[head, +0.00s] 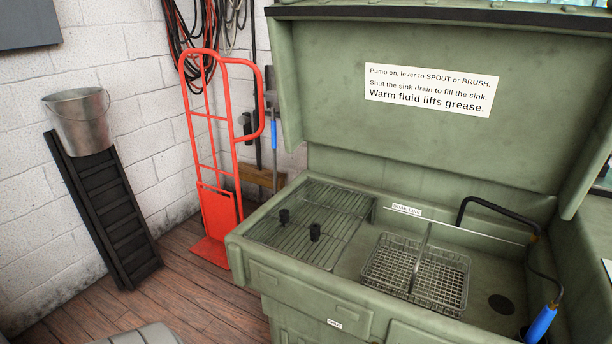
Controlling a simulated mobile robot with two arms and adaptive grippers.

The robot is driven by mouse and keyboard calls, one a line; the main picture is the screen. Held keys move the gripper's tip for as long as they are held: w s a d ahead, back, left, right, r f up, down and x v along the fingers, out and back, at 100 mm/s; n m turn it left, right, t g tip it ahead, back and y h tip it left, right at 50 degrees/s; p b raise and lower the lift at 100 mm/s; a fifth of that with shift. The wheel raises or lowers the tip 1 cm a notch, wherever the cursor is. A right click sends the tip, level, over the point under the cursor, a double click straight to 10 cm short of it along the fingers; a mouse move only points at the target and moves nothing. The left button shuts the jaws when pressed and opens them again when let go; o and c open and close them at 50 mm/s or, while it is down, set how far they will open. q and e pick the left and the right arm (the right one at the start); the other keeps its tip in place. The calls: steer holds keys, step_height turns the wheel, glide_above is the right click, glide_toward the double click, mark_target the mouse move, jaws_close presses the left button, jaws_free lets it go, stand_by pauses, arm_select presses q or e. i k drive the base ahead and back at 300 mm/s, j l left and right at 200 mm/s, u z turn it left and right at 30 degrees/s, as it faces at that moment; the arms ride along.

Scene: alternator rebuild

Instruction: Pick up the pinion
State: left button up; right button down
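Two small dark cylindrical parts stand on the wire rack (330,203) at the left of the green washer sink. One dark part (284,216) is farther back on the left, and the other dark part (315,232) is nearer and to the right. They are too small to tell whether either is the pinion. Neither of my grippers is in view.
A wire basket (437,290) sits in the sink (483,268), with a drain (501,305) to its right. A black hose (497,201) and a blue-handled brush (541,323) are at the right. A red hand truck (214,222) and a bucket (80,122) stand left.

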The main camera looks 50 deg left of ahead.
mark_target(284, 213)
steer(key=u, duration=1.7)
steer(key=l+u, duration=0.25)
steer(key=u, duration=0.15)
steer(key=l+u, duration=0.2)
steer(key=u, duration=0.2)
steer(key=k+l+u, duration=0.1)
steer(key=u, duration=0.3)
steer(key=l, duration=0.1)
